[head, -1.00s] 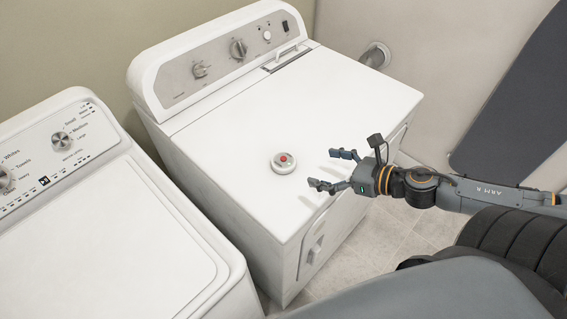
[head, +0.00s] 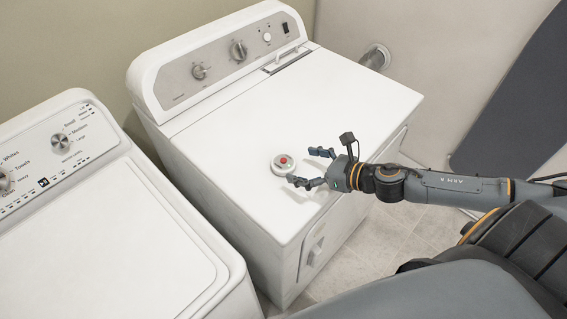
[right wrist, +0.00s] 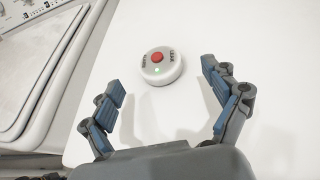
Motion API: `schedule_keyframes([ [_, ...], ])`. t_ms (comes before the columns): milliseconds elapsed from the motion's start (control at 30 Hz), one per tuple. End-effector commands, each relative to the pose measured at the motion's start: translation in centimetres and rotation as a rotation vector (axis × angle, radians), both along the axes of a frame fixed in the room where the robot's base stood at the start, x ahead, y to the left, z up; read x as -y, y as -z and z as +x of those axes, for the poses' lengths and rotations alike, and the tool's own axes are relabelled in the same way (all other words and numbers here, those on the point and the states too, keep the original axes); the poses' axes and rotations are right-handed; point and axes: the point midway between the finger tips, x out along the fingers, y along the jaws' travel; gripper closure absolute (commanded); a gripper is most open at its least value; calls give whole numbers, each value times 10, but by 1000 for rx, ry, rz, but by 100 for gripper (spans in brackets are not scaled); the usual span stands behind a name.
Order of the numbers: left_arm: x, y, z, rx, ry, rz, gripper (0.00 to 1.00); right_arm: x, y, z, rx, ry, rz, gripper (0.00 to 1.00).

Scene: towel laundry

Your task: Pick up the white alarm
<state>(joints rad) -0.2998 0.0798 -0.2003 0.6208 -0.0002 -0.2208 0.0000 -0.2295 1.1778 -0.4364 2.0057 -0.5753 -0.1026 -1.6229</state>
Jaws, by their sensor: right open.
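The white alarm (head: 283,164) is a small round puck with a red button on top. It lies on the top of the white dryer (head: 330,95). My right gripper (head: 306,168) is open and empty, just to the right of the alarm. In the right wrist view its two blue-padded fingers (right wrist: 164,100) are spread apart, short of the alarm. My left gripper is not in view.
A second white machine (head: 110,235) with a dial panel stands to the left, with a narrow gap between the two. The dryer's raised control panel (head: 222,60) runs along its back. The dryer top around the alarm is clear. A dark grey board (head: 520,100) leans at the right.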

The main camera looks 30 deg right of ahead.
Motion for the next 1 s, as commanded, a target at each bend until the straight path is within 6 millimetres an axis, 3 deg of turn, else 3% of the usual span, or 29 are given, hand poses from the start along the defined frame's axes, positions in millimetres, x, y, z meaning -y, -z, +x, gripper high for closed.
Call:
schedule_keyframes([
  [533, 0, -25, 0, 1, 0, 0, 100, -23, 22, 36, 1, 1, 1, 12],
  [867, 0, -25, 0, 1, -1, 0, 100, -25, 26, 39, 0, 0, -1, 12],
  [1000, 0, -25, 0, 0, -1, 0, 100, -25, 26, 39, 0, 0, -1, 39],
])
